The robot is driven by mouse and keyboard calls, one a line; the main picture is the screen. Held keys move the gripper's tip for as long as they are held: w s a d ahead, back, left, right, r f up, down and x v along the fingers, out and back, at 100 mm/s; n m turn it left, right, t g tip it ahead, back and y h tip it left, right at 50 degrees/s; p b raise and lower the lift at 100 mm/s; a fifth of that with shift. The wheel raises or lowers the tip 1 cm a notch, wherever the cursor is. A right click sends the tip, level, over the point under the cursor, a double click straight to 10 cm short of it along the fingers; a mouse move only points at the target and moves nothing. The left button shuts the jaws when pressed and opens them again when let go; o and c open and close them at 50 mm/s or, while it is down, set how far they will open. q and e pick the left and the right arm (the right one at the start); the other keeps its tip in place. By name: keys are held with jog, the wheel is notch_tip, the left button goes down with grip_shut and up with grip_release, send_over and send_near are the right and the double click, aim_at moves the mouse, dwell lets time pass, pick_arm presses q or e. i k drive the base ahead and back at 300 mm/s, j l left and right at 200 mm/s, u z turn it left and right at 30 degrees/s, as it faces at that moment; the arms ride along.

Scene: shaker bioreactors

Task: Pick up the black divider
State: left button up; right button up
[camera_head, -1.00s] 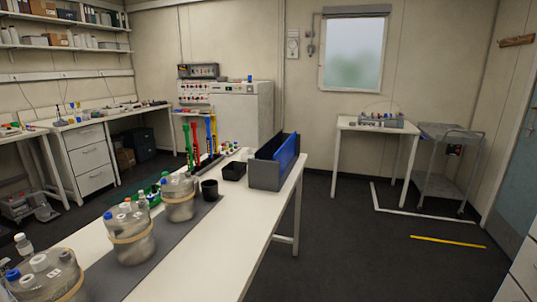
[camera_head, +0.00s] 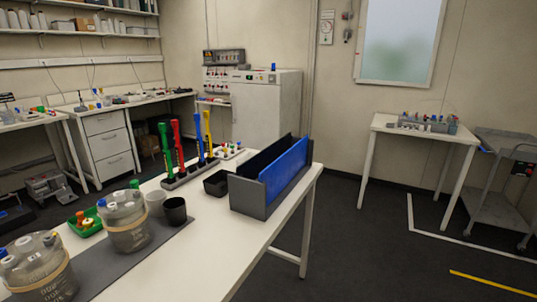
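The black divider (camera_head: 267,156) stands upright in a grey open-topped holder (camera_head: 246,198) at the far right end of the white table. A blue divider (camera_head: 287,171) stands upright in the same holder, to the right of the black one. Only the upper part of the black divider shows; its lower part is hidden by the holder and the blue divider. Neither of my grippers is in view.
Left of the holder are a small black tray (camera_head: 217,183), a rack of coloured pipettes (camera_head: 189,175), a black cup (camera_head: 175,212) and a white cup (camera_head: 155,203). Bioreactor vessels (camera_head: 124,221) stand on a grey mat. The table (camera_head: 205,257) is clear in front of the holder.

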aim_at(250, 169)
jog(key=i+l+u, duration=0.1)
jog(key=i+l, duration=0.25)
jog(key=l, duration=0.25)
jog(key=i+l+u, duration=0.15)
jog(key=l, duration=0.2)
jog(key=i+l+u, duration=0.2)
jog(key=i+l, duration=0.15)
jog(key=l, duration=0.3)
jog(key=i+l, duration=0.15)
jog(key=l, duration=0.25)
jog(key=i+l+u, duration=0.15)
jog(key=l, duration=0.2)
